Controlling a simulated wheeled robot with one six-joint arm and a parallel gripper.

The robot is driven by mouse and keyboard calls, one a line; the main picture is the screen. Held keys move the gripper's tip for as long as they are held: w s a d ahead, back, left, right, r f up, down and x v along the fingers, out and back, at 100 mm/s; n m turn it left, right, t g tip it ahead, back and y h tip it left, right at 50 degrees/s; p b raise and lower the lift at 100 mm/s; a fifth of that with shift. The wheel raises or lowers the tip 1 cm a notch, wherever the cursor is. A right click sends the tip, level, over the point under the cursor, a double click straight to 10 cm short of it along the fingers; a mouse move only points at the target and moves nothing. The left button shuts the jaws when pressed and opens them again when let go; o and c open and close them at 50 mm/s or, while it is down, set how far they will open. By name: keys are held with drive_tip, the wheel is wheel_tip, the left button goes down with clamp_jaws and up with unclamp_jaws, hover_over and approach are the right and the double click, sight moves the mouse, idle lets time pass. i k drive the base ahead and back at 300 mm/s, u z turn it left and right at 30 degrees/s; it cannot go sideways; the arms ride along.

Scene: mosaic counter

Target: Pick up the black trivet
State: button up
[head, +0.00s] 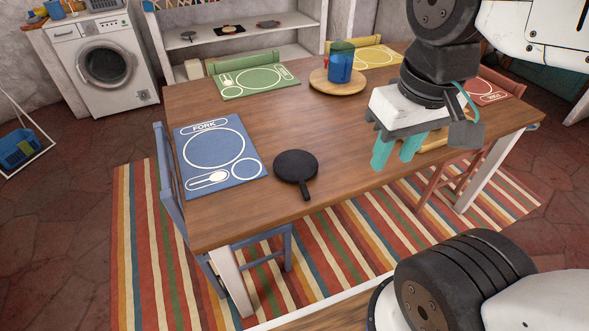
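A black round flat thing with a short handle (296,166), which looks like the black trivet, lies on the wooden table (330,130) near its front edge. Its handle points toward the front. My gripper (395,154) is over the right part of the table, to the right of the black thing and apart from it. Its two teal fingers point down with a gap between them, and nothing shows in the gap. The gripper's height above the table is hard to tell.
A blue placemat (214,150) lies left of the black thing, a green one (253,80) farther back. A blue cup (340,68) stands on a round wooden board (337,88). Another wooden board (432,143) is partly hidden behind my gripper. The table's middle is clear.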

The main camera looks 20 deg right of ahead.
sight(296, 167)
drive_tip(key=z, duration=1.95)
drive_tip(key=k, duration=0.8)
drive_tip(key=u, duration=1.45)
